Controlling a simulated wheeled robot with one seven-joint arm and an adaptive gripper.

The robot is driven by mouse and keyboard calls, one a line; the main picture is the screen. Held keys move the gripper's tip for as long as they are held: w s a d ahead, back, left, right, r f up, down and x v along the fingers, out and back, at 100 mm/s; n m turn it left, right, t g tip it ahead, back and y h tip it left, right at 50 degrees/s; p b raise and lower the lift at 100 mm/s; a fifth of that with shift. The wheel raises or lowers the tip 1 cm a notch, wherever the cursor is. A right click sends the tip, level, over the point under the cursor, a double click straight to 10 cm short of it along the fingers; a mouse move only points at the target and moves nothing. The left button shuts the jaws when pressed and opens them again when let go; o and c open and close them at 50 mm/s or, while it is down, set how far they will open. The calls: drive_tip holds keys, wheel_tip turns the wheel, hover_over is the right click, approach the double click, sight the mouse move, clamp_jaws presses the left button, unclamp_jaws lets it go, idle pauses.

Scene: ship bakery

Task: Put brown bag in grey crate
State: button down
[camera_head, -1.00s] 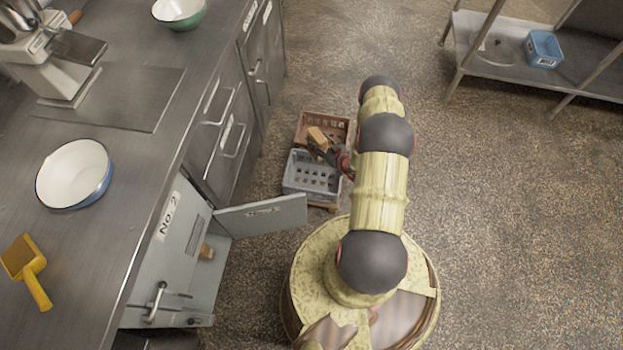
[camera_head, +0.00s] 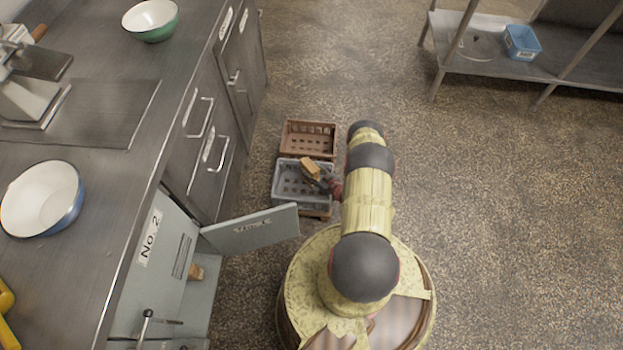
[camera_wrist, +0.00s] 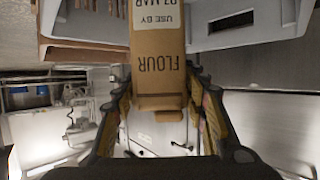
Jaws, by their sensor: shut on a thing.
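A brown flour bag (camera_wrist: 158,70) with printed lettering is held between the fingers of my gripper (camera_wrist: 165,105) in the wrist view. In the head view the brown bag (camera_head: 309,165) shows small and tan at the tip of my gripper (camera_head: 318,175). My gripper is shut on it. The grey crate (camera_head: 283,204) stands on the floor beside the counter, and the bag appears over its far part. How high the bag is above the crate is hard to tell. Grey crate walls (camera_wrist: 225,38) also show in the wrist view.
A brown crate (camera_head: 309,126) sits just behind the grey one. An open cabinet door (camera_head: 250,231) juts out near the grey crate. A steel counter with bowls (camera_head: 42,198) runs along the left. The floor to the right is clear up to a shelf with a blue basket (camera_head: 521,43).

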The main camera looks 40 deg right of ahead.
drive_tip(key=shift+f+b, duration=1.05)
drive_tip(key=shift+f, duration=1.65)
drive_tip(key=shift+d+r, duration=0.1)
drive_tip(key=c, duration=1)
unclamp_jaws()
drive_tip(key=shift+f, duration=0.2)
drive_tip(key=shift+r, duration=0.1)
